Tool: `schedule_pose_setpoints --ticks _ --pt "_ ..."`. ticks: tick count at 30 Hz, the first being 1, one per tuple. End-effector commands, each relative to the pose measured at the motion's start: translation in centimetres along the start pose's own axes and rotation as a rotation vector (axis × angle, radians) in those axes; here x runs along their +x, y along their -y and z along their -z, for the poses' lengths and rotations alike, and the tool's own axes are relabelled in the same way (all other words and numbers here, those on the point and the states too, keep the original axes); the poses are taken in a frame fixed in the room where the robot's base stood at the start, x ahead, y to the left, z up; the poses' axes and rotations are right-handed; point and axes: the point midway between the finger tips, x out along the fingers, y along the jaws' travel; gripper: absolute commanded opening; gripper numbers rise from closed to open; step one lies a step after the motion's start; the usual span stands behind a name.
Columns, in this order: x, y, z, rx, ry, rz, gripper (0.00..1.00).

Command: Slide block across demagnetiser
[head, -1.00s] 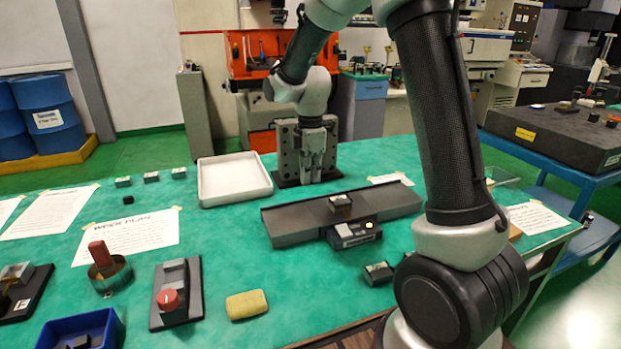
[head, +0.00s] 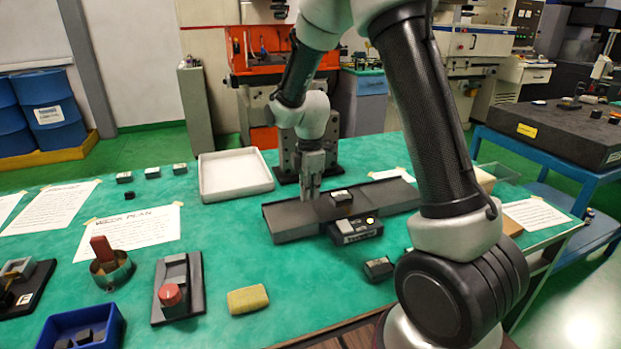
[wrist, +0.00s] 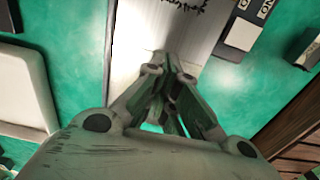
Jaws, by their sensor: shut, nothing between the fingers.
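A small dark block (head: 341,197) with a pale label on top sits near the middle of the plate. My gripper (head: 309,196) is shut and empty, pointing down at the plate just left of the block, apart from it. In the wrist view the gripper's closed fingers (wrist: 168,110) are over the shiny plate (wrist: 185,35); I cannot make out the block clearly there.
A white tray (head: 205,196) lies behind left, and a dark upright fixture (head: 288,160) stands behind the plate. A small dark block (head: 378,269) lies in front of the control box. A yellow sponge (head: 248,300) and a red-knobbed device (head: 170,297) are at front left.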

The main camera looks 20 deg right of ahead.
Motion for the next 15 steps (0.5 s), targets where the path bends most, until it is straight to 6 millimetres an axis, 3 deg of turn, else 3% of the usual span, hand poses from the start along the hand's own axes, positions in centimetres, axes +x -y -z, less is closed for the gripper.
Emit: schedule_pose_setpoints --ticks 5,9,15 --pt "3.8 0.1 0.0 0.000 0.001 0.003 0.00" --pt "3.4 0.0 -2.5 0.005 0.000 -0.001 0.00" --pt "3.4 0.0 -3.9 0.002 0.000 -0.001 0.00"
